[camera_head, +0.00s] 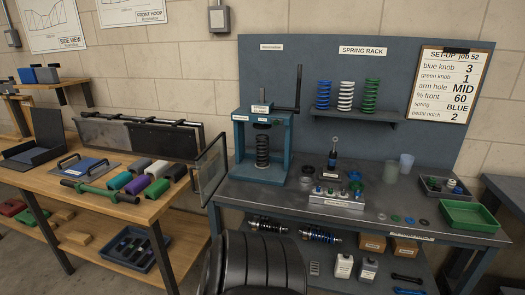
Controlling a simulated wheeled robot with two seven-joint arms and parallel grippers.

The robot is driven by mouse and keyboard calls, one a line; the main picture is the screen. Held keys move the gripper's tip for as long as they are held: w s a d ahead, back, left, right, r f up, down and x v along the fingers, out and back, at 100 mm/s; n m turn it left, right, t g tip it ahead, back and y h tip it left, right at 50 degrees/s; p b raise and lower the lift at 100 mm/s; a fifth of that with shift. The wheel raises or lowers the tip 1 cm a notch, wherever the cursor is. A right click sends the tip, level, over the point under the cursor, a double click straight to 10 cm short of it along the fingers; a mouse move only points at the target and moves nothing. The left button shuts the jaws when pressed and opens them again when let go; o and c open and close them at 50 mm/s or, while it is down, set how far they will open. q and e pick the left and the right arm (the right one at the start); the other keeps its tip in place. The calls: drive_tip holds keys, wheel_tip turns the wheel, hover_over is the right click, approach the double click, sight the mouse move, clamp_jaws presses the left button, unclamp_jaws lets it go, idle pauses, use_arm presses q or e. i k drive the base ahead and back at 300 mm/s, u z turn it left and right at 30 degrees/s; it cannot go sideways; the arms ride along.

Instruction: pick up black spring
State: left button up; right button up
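The black spring (262,152) stands upright inside the blue spring press (240,155) at the left end of the metal bench. The press has a black lever at its upper right, and its plate is above the spring. Neither of my grippers shows in this view.
The bench (390,212) holds a small labelled rack (337,202), clear cups and a green tray (468,216). Blue, white and green springs (345,97) stand on a wall shelf (355,118). A ribbed black shape (262,265) fills the bottom foreground.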

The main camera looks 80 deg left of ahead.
sight(259, 139)
drive_tip(key=u, duration=0.65)
drive_tip(key=i, duration=0.85)
drive_tip(key=u, duration=0.9)
